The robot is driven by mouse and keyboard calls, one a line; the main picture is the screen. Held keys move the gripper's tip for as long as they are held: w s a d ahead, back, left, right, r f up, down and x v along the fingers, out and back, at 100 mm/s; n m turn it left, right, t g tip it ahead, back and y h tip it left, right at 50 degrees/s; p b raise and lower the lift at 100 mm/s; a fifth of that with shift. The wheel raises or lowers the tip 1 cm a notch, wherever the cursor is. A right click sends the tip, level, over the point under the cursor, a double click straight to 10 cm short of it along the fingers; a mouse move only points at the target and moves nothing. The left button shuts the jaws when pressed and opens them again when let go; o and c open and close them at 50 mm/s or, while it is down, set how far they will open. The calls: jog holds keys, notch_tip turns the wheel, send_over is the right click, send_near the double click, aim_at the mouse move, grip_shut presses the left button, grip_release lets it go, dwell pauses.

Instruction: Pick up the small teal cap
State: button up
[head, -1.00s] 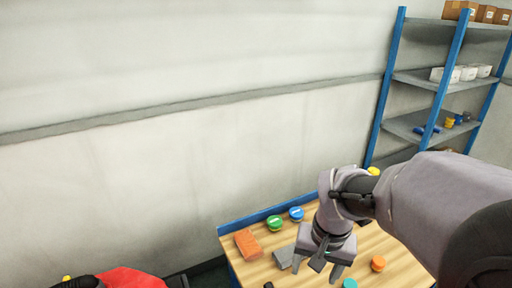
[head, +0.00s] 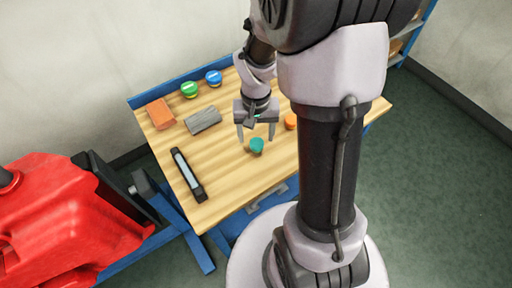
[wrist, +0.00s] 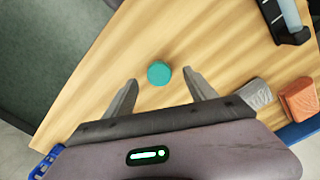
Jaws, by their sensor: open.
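The small teal cap (head: 257,145) stands on the wooden bench top (head: 225,165), near its front edge. My gripper (head: 256,138) is open and empty, just behind and above the cap in the head view. In the wrist view the teal cap (wrist: 159,73) lies between the lines of the two spread fingers, slightly beyond their tips (wrist: 160,76). No finger appears to touch it. How high the fingertips are above the bench I cannot tell exactly.
An orange cap (head: 290,121) is right of my gripper. A grey block (head: 203,120), an orange block (head: 160,114), green (head: 189,90) and blue (head: 213,78) caps and a dark lamp-like bar (head: 188,174) lie left. A red container (head: 70,225) stands beside the bench.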

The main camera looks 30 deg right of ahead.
aim_at(257, 142)
jog(key=f+b, duration=0.1)
jog(key=f, duration=0.1)
jog(key=f+b, duration=0.2)
jog(key=f, duration=0.1)
jog(key=shift+w+d+f, duration=0.2)
jog(key=shift+r, duration=0.15)
jog(key=shift+c, duration=0.3)
grip_shut()
jog(key=shift+r+p, duration=0.15)
jog(key=shift+p, duration=0.15)
